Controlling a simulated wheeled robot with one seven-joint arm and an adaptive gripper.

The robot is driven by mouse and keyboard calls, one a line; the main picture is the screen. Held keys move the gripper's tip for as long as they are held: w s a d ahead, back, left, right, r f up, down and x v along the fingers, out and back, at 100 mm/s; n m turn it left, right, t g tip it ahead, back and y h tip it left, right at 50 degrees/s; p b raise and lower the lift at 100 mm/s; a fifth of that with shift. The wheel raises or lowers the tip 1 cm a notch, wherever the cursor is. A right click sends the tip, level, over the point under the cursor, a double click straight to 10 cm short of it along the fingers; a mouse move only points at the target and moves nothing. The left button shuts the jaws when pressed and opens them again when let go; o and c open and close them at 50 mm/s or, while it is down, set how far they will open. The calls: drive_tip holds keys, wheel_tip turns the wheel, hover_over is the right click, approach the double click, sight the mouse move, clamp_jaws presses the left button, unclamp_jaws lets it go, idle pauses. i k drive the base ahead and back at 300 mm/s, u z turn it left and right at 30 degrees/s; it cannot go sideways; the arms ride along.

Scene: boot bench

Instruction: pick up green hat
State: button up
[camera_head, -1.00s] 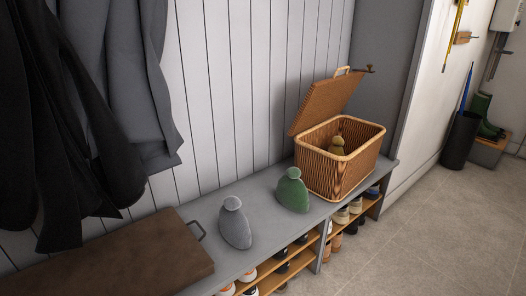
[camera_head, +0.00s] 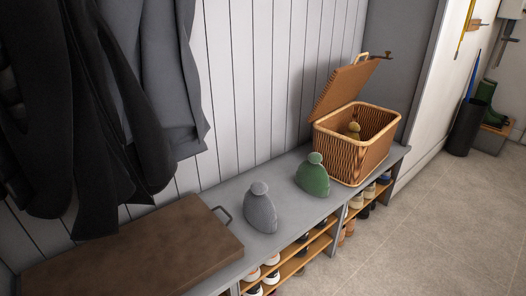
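The green hat (camera_head: 313,176) stands upright on the grey bench top, its pompom at the top. It sits just left of an open wicker basket (camera_head: 349,156) and right of a grey hat (camera_head: 261,209). A yellowish hat (camera_head: 352,131) shows inside the basket. My gripper is not in view.
A brown board with a handle (camera_head: 135,247) lies on the left of the bench (camera_head: 283,172). Shoes (camera_head: 271,277) fill the shelves below. Dark coats (camera_head: 90,110) hang over the left end. The basket lid (camera_head: 340,86) stands open. Floor (camera_head: 430,215) in front is clear.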

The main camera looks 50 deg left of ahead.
sight(312, 176)
drive_tip(key=u, duration=1.2)
drive_tip(key=i, duration=0.1)
drive_tip(key=u, duration=0.1)
